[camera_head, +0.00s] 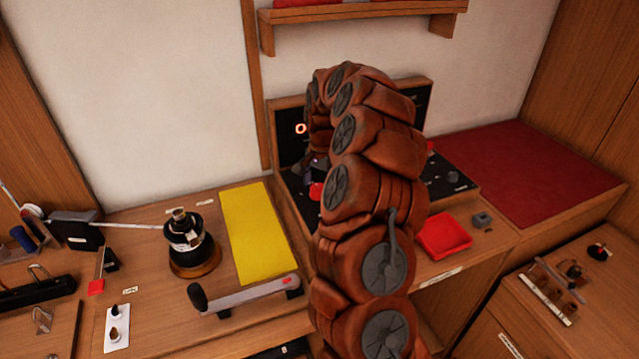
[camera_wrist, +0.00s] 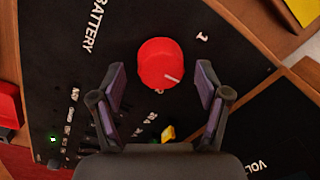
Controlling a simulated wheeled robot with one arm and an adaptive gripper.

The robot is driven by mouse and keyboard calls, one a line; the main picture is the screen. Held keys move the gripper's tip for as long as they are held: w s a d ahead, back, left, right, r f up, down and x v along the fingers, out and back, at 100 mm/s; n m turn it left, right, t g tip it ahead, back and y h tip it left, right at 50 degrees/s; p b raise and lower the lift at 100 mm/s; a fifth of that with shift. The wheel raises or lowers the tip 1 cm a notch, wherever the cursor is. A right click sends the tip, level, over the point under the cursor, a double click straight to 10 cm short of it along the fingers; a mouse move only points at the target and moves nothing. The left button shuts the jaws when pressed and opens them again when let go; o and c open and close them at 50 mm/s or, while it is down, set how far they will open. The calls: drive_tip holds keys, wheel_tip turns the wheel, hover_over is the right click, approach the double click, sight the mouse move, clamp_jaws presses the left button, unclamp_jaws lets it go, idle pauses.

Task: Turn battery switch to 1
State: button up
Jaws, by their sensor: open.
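The battery switch is a round red knob (camera_wrist: 161,63) on a black panel (camera_wrist: 60,60) in the wrist view. The word BATTERY is printed to its left and a 1 to its upper right. A white mark on the knob points to the lower right, not at the 1. Another label below the knob is partly hidden by it. My gripper (camera_wrist: 160,88) is open, with one finger on each side below the knob, apparently not touching it. In the head view a bit of red knob (camera_head: 316,190) shows beside my arm, which hides most of the panel.
In the head view a red tray (camera_head: 444,236), a lever handle (camera_head: 245,296) and a black winch (camera_head: 190,245) stand around my arm.

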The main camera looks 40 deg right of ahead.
drive_tip(key=shift+f, duration=0.6)
drive_tip(key=c, duration=1.2)
drive_tip(key=shift+o, duration=0.2)
drive_tip(key=shift+n+b, duration=0.3)
drive_tip(key=shift+b, duration=0.05)
drive_tip(key=shift+f+n+b, duration=0.2)
drive_tip(key=shift+n+b, duration=0.6)
drive_tip(key=shift+b, duration=0.3)
drive_tip(key=n+b, duration=0.2)
drive_tip(key=shift+n, duration=0.3)
drive_tip(key=n+b, duration=0.2)
drive_tip(key=n, duration=0.1)
drive_tip(key=shift+r+n, duration=0.1)
drive_tip(key=shift+n, duration=0.2)
drive_tip(key=shift+w+r+n+b, duration=0.15)
drive_tip(key=shift+n+b, duration=0.6)
drive_tip(key=shift+n, duration=1.05)
drive_tip(key=shift+g, duration=0.3)
